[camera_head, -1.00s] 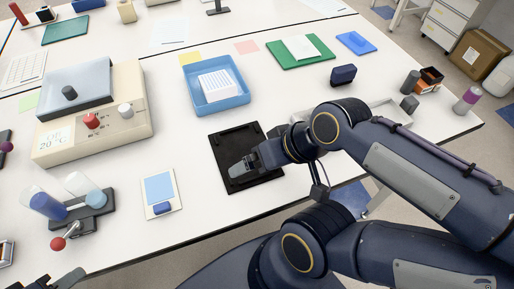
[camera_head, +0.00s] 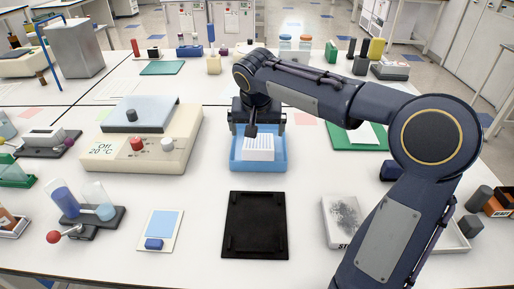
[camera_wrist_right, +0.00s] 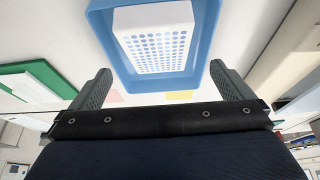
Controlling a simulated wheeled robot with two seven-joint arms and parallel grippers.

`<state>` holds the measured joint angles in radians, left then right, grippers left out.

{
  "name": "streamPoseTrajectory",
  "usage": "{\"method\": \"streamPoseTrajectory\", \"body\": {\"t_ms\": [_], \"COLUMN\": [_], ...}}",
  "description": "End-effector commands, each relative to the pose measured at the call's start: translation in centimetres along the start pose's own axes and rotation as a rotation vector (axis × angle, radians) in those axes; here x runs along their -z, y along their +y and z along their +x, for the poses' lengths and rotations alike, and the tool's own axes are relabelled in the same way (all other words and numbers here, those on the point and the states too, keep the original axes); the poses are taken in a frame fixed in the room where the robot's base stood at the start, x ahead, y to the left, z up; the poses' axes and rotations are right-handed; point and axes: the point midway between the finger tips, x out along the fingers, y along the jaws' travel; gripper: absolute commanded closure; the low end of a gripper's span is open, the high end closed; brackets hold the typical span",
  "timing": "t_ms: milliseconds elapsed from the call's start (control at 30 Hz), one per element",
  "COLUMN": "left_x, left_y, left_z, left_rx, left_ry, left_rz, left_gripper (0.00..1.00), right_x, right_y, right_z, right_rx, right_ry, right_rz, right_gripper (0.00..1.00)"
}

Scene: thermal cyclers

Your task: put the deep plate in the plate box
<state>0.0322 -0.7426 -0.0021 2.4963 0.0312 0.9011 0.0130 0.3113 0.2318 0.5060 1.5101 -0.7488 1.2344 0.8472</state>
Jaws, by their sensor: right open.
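The white deep plate (camera_head: 260,150), its top dotted with wells, sits inside the blue plate box (camera_head: 243,164). Both also show in the right wrist view, the plate (camera_wrist_right: 158,48) within the walls of the box (camera_wrist_right: 101,30). My right gripper (camera_head: 258,125) is at the far side of the box, over its back part. In the right wrist view its two fingers (camera_wrist_right: 160,72) are spread wide with nothing between them, and the plate is beyond them. The gripper and wrist hide the back of the box in the head view. My left gripper is not in view.
An empty black mat (camera_head: 256,225) lies in front of the box. A thermal cycler (camera_head: 145,140) stands to the left. A green mat (camera_head: 345,139) lies to the right, and a white box (camera_head: 342,218) stands nearer, beside my right arm.

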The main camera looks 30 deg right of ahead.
Motion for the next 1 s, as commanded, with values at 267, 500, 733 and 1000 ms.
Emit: {"method": "streamPoseTrajectory", "body": {"t_ms": [267, 500, 733, 1000], "left_x": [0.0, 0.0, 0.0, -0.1], "left_y": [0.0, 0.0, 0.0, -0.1], "left_z": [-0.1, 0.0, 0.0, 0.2], "left_rx": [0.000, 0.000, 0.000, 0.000], "left_ry": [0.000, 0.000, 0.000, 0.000], "left_rz": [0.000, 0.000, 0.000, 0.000], "left_gripper": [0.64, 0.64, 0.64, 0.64], "right_x": [-0.1, -0.1, -0.1, -0.2], "right_y": [0.4, 0.3, 0.3, 0.3], "right_z": [3.9, 5.9, 5.9, 6.1], "right_rx": [-0.001, 0.002, 0.002, 0.002], "right_ry": [-0.005, -0.001, 0.000, 0.000], "right_rz": [-0.001, -0.002, -0.001, -0.001], "right_gripper": [0.00, 0.00, 0.00, 0.00]}}
